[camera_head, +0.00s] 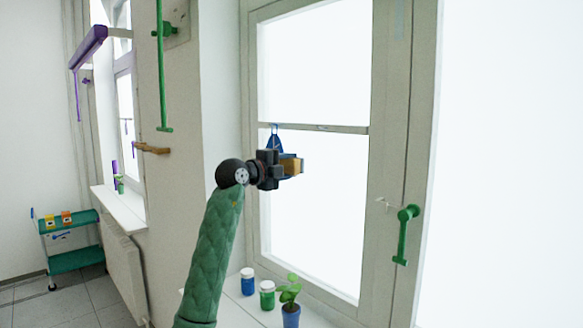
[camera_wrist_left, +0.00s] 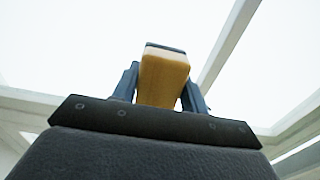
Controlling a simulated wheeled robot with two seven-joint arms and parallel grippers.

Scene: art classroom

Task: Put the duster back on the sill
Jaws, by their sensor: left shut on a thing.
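The duster (camera_head: 291,166) is a small block with a yellow-tan body and a dark blue-grey face. My left gripper (camera_head: 284,165) is shut on it and holds it up in front of the window, well above the sill. In the left wrist view the duster (camera_wrist_left: 164,78) sits between the two fingers (camera_wrist_left: 160,90), its dark face at the far end. The window sill (camera_head: 235,300) is the pale ledge below, partly hidden by my green-sleeved left arm. My right gripper is in neither view.
A blue-labelled jar (camera_head: 248,281), a green-labelled jar (camera_head: 267,295) and a potted plant (camera_head: 290,300) stand on the sill. A green window handle (camera_head: 404,235) sticks out at right. A teal cart (camera_head: 75,260) stands far left.

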